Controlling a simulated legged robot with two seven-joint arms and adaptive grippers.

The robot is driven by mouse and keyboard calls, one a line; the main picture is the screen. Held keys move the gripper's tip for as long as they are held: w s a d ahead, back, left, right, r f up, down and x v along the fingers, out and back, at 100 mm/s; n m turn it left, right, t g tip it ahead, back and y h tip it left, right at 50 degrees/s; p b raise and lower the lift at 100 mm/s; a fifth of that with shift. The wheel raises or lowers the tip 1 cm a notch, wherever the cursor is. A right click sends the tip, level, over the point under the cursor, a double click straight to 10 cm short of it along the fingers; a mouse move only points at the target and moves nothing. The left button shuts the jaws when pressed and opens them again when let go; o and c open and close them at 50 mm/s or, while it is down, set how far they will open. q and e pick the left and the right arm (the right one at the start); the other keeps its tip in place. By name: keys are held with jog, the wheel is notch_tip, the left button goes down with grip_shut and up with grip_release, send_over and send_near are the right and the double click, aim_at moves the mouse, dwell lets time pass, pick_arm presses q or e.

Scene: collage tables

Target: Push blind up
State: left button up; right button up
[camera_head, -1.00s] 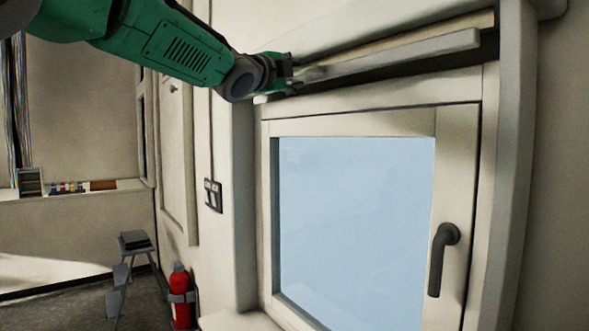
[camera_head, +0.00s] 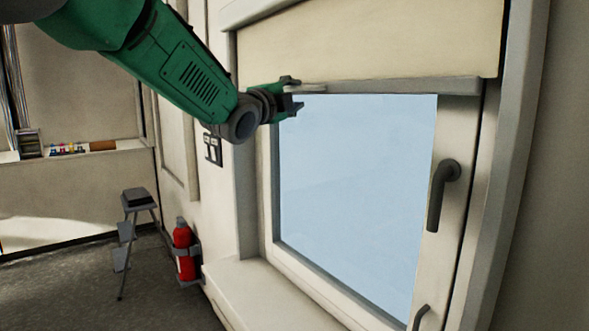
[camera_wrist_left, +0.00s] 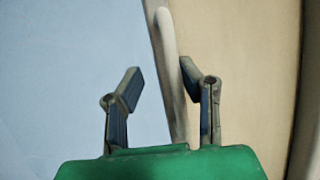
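The blind (camera_head: 370,40) is a beige sheet with a grey bottom rail (camera_head: 400,86). It hangs over the top of the window (camera_head: 350,190), and the pane below the rail is uncovered. My left gripper (camera_head: 296,95) is at the left end of the rail, its fingers above and below rail height. In the left wrist view, my left gripper (camera_wrist_left: 160,88) is open, with the rail (camera_wrist_left: 172,75) between its spread fingers, nearer the right finger. Whether a finger touches the rail cannot be told. My right gripper is not in view.
A dark window handle (camera_head: 440,190) sticks out on the right of the frame. A sill (camera_head: 260,285) juts out below the window. A red extinguisher (camera_head: 184,250) and a step stool (camera_head: 138,215) stand at the left.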

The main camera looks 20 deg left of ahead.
pick_arm(q)
notch_tip(320, 180, down, 15)
jog(key=b, duration=0.4)
jog(key=shift+r, duration=0.15)
